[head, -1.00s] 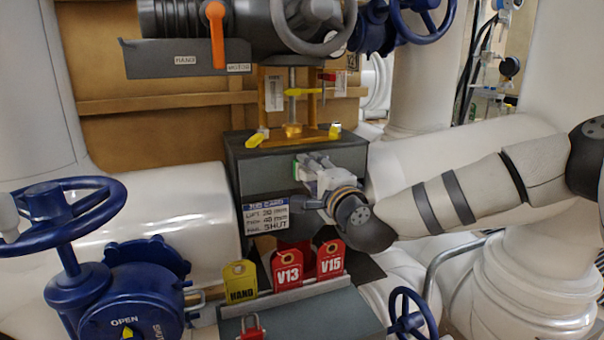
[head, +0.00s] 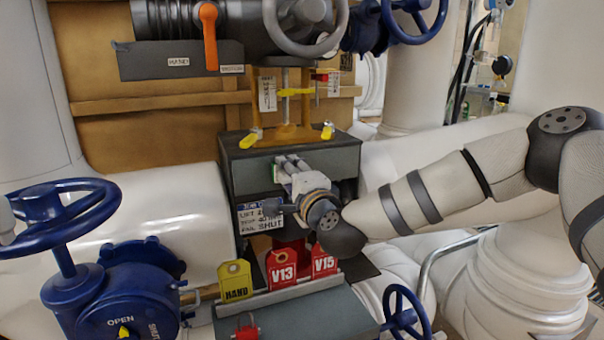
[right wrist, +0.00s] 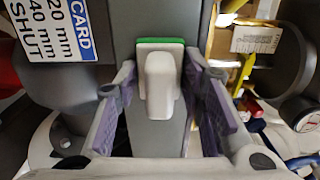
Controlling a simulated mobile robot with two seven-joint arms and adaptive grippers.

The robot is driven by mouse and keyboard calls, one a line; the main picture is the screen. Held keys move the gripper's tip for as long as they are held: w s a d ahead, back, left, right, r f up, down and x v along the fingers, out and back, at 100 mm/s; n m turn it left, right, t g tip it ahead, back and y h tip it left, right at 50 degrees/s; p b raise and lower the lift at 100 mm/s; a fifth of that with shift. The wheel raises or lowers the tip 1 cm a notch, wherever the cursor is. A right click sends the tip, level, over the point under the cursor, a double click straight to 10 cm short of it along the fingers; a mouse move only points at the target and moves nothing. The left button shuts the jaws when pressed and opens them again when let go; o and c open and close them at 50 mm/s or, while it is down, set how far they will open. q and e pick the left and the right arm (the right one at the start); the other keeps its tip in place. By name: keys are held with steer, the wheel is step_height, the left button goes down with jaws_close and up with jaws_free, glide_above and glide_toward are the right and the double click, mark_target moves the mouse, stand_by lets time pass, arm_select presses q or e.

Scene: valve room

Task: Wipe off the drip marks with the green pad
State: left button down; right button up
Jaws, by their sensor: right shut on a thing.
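The green pad (right wrist: 160,41) shows in the right wrist view as a thin green edge behind its pale grey handle (right wrist: 158,82). My right gripper (right wrist: 161,72) is shut on the pad's handle, with a purple-lined finger on each side. In the head view my right gripper (head: 290,166) is at the front face of the dark grey box (head: 338,163), just above and right of the job card. I cannot make out any drip marks. My left gripper is not in view.
Below stand a yellow HAND tag (head: 236,282) and red V13 (head: 283,272) and V15 (head: 325,262) tags. A blue handwheel (head: 62,212) is at left. Yellow-tipped hardware stands on the box.

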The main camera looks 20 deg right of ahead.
steer(key=shift+a, duration=0.9)
steer(key=s, duration=0.5)
steer(key=shift+s+d, duration=0.15)
steer(key=shift+s, duration=0.4)
steer(key=s, duration=0.3)
steer(key=shift+d, duration=0.15)
